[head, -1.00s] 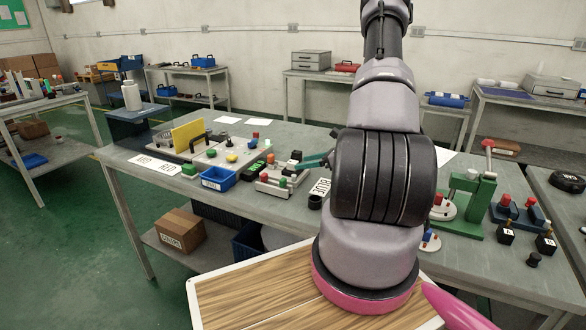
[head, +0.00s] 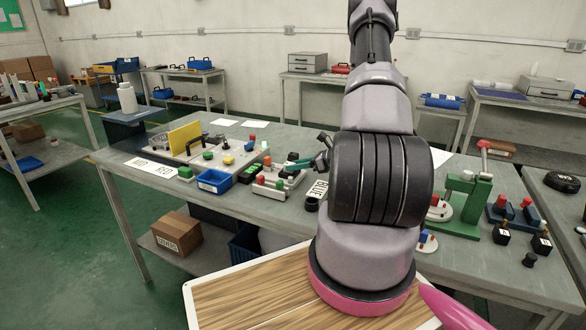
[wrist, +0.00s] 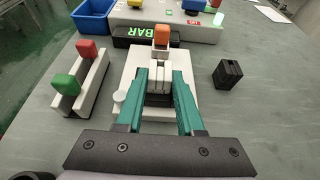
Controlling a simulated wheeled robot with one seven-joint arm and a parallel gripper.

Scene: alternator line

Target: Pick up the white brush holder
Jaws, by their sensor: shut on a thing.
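The white brush holder (wrist: 159,57), a pale upright piece with an orange block at its top, stands between my fingertips in the wrist view. My gripper (wrist: 160,78) has teal fingers shut on it, one on each side. Its lower part is over a white base plate (wrist: 185,101); whether it touches the plate cannot be told. In the head view my gripper (head: 300,163) reaches in from the right over the bench, and my arm hides part of the area. The held piece is too small there to make out clearly.
A white rack (wrist: 93,85) with red and green blocks stands left of the plate. A black block (wrist: 228,75) stands to the right. A blue bin (wrist: 92,14) and a black BAR-labelled piece (wrist: 128,37) lie beyond. Bare bench shows at the right.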

